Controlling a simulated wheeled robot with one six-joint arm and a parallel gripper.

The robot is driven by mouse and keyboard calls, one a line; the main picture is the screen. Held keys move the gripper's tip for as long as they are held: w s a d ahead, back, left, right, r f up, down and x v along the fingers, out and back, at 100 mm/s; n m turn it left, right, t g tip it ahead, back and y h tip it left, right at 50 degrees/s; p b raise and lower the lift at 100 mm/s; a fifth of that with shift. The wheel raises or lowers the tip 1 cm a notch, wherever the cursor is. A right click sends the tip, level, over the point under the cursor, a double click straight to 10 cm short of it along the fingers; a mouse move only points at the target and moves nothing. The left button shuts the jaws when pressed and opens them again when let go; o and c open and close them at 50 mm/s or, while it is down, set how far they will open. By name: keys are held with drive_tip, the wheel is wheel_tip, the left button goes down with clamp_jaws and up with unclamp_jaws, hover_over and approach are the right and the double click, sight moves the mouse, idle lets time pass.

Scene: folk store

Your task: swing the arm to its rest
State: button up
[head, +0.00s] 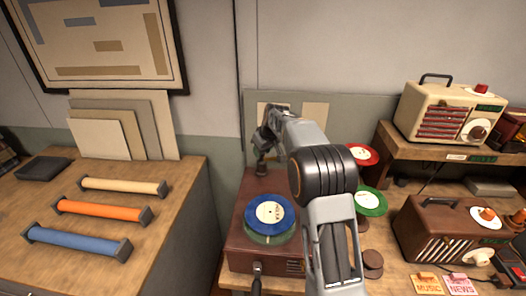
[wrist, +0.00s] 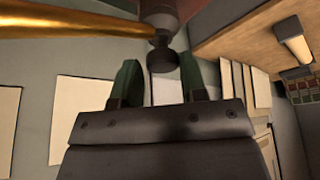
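The record player (head: 237,245) is a brown case with a blue record (head: 270,214) on its platter. My gripper (head: 262,148) hangs over the back left corner of the case. In the wrist view, my gripper (wrist: 159,72) has its two green fingers apart. A dark rounded knob (wrist: 163,57) shows between and just beyond the fingertips; I cannot tell whether they touch it. A brass-coloured bar (wrist: 65,22), seemingly the tonearm, runs from the upper left toward the knob's post. In the head view my arm and gripper hide most of it.
A wooden counter at left holds blue (head: 75,243), orange (head: 103,210) and cream (head: 122,187) bars. At right are a cream radio (head: 437,113), a brown radio (head: 432,232), a red record (head: 361,155) and a green record (head: 370,201). A wall stands close behind the player.

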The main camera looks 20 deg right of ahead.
drive_tip(key=shift+o, duration=1.4)
drive_tip(key=b+v, duration=0.1)
drive_tip(key=v, duration=1.2)
drive_tip(key=shift+s+r+b, duration=0.2)
drive_tip(key=shift+r+b, duration=0.1)
drive_tip(key=shift+r, duration=0.05)
